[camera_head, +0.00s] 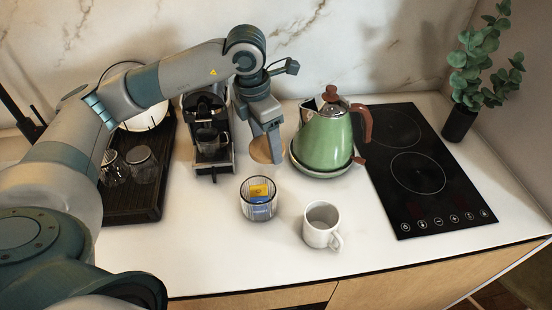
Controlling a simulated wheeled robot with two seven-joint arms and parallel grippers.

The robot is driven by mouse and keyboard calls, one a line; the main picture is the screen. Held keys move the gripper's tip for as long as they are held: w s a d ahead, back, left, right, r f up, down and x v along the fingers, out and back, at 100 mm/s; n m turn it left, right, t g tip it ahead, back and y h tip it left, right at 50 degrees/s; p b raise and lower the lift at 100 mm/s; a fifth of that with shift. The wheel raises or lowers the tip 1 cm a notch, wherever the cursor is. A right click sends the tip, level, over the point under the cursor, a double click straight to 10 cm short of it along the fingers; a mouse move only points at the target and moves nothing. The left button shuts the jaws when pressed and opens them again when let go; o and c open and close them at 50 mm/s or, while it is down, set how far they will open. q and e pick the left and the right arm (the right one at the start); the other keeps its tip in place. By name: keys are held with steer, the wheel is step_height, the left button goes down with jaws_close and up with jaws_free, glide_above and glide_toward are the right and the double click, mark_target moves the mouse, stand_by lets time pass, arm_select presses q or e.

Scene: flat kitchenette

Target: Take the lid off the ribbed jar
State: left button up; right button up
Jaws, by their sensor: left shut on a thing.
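The ribbed jar (258,206) is a clear glass on the counter, left of the white mug. Its top is open, and yellow and blue packets show inside. My left gripper (272,152) points down behind the jar, between the coffee machine and the green kettle. It is shut on the round, light-wood lid (257,152), which is partly hidden by the fingers. The lid is apart from the jar. I cannot tell whether it touches the counter. My right gripper is not in view.
The green kettle (323,143) stands close right of my gripper, the coffee machine (211,160) close left. A white mug (318,233) is right of the jar. A dark tray (140,210) holds glasses. The black hob (428,205) is at right. The front-left counter is clear.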

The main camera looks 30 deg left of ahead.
mark_target(266, 157)
arm_select(q)
steer(key=shift+w, duration=0.3)
steer(key=shift+s+r, duration=0.2)
steer(key=shift+s, duration=0.2)
steer(key=shift+f, duration=0.25)
step_height(266, 157, down, 5)
steer(key=shift+f+p, duration=0.1)
steer(key=shift+p, duration=1.05)
steer(key=shift+w+f, duration=0.15)
steer(key=shift+f, duration=0.25)
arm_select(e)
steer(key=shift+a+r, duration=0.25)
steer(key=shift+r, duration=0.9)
